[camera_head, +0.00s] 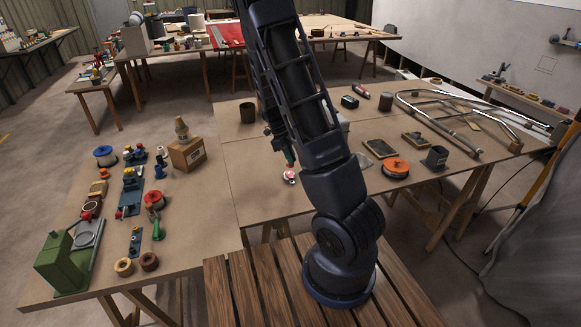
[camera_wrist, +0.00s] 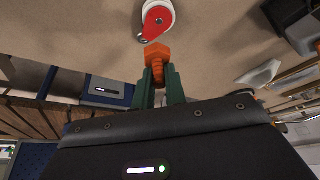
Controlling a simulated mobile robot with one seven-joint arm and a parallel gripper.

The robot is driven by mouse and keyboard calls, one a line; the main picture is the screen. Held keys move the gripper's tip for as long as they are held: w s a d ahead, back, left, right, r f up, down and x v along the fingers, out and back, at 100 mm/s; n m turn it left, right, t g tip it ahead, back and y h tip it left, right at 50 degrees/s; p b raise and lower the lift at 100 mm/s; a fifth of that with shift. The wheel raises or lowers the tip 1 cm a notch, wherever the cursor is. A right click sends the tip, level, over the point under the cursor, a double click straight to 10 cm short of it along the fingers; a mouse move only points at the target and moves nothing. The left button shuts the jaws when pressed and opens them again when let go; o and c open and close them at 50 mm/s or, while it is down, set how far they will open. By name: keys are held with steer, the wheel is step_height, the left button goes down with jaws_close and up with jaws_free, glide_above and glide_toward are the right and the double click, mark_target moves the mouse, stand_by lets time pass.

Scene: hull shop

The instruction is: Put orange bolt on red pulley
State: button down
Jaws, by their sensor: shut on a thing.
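The orange bolt (camera_wrist: 157,58) is between the green fingertips of my gripper (camera_wrist: 158,80) in the wrist view, its wide head sticking out beyond them. My gripper is shut on it. The red pulley (camera_wrist: 158,18), a red cheek on a white wheel, lies on the tan tabletop just past the bolt in that view. In the head view the pulley (camera_head: 290,176) shows as a small red and white thing on the middle table, just below my gripper (camera_head: 290,160). The bolt cannot be made out there. I cannot tell whether bolt and pulley touch.
An orange reel (camera_head: 395,167), a dark grey box (camera_head: 435,158) and flat dark trays (camera_head: 380,148) stand to the right. A bent metal tube frame (camera_head: 440,122) lies beyond. The left table holds a green machine (camera_head: 62,262) and several small parts. The tabletop around the pulley is clear.

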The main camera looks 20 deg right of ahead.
steer(key=shift+f, duration=2.3)
steer(key=shift+f, duration=0.1)
steer(key=c, duration=1.4)
jaws_free()
steer(key=shift+c, duration=0.2)
